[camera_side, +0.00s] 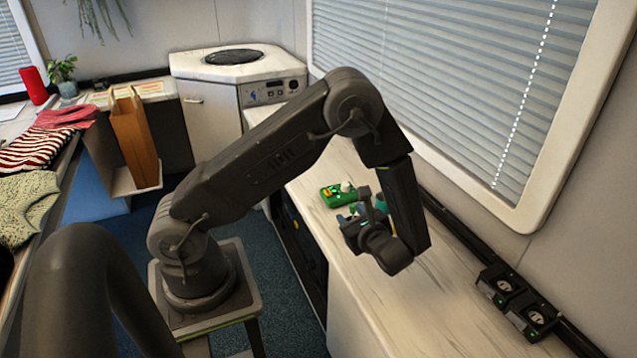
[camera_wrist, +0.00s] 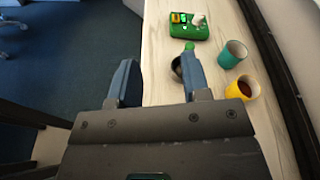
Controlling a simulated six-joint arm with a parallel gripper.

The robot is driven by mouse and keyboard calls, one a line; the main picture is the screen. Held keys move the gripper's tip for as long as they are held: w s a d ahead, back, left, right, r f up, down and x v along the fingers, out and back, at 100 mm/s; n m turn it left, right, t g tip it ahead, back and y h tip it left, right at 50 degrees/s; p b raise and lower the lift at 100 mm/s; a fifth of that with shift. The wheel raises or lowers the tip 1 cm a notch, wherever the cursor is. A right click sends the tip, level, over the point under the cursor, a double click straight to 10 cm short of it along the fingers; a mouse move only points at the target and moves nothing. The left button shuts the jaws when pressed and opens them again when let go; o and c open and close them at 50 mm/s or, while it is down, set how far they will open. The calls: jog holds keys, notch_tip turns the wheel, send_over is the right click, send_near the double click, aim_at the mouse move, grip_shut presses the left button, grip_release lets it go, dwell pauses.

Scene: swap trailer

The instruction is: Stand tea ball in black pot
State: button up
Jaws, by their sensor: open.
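My gripper (camera_wrist: 158,66) is open over the left edge of the pale counter, its two blue fingers wide apart with nothing held between them. It also shows in the side view (camera_side: 352,214), low over the counter. A dark round thing (camera_wrist: 176,67) shows beside the right finger, partly hidden by it. It may be the black pot, but too little shows to be sure. A small green tip (camera_wrist: 189,45) stands just past that finger. It may belong to the tea ball, but I cannot tell. Neither is clear in the side view, where my gripper covers the spot.
A green device (camera_wrist: 188,26) with a white knob lies past the fingers. A teal cup (camera_wrist: 232,54) and a yellow cup (camera_wrist: 243,88) with brown liquid stand to the right. A dark rail (camera_wrist: 278,75) runs along the wall side. The near counter (camera_side: 440,300) is bare.

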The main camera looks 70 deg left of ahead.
jog(key=s+d+r+n+t+h, duration=0.1)
jog(key=s+d+r+n+h, duration=0.2)
jog(key=s+r+n+h, duration=0.2)
jog(key=s+d+r+n+t+h, duration=0.2)
jog(key=s+d+r+n+h, duration=0.2)
jog(key=r, duration=0.6)
jog(key=s+d+r+n+t+h, duration=0.2)
jog(key=s+d+r+n+h, duration=0.2)
jog(key=s+r+n+h, duration=0.1)
jog(key=shift+s+d+r+n+h, duration=0.25)
jog(key=shift+r+n+h, duration=0.35)
jog(key=shift+r, duration=0.75)
jog(key=shift+a, duration=0.1)
